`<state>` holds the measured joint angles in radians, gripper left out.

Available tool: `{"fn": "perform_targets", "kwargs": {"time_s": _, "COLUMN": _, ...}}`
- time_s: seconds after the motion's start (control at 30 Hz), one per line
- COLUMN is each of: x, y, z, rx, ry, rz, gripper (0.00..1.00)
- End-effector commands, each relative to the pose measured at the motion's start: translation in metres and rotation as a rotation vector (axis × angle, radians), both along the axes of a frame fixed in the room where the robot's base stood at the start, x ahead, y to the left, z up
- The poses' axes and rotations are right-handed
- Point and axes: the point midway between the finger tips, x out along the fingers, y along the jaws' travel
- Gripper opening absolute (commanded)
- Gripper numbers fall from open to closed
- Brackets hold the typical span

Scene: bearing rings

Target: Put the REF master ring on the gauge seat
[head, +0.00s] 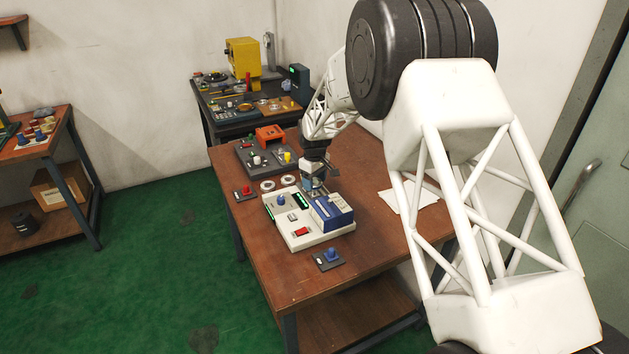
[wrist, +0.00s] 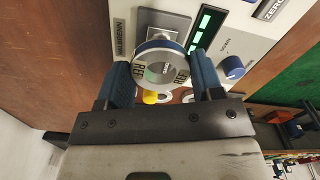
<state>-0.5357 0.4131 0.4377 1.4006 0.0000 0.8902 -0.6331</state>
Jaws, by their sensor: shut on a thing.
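The REF master ring (wrist: 182,78) is a silver ring with tan REF marks, held between the two blue fingers of my gripper (wrist: 162,78) in the wrist view. Behind it is the grey square gauge seat (wrist: 172,20), partly hidden by the ring. The ring overlaps the seat's near part in this view; I cannot tell whether they touch. In the head view my gripper (head: 313,188) is low over the back of the cream gauge unit (head: 284,227), beside its blue block (head: 332,212). The ring is too small to make out there.
The unit has a green display (wrist: 202,30) and a blue knob (wrist: 232,67). Two pale rings (head: 267,185) (head: 290,179) lie behind it. A dark tray (head: 250,163) stands farther back, paper (head: 408,198) lies right, and a small block with a blue knob (head: 328,259) sits in front.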

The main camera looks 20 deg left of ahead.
Motion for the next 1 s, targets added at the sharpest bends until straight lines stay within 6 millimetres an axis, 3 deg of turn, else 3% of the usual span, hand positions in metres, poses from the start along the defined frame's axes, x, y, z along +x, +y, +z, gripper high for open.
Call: {"fn": "perform_targets", "kwargs": {"time_s": 1.0, "x": 0.000, "y": 0.000, "z": -0.011, "rx": 0.001, "ry": -0.001, "rz": 0.000, "gripper": 0.30}}
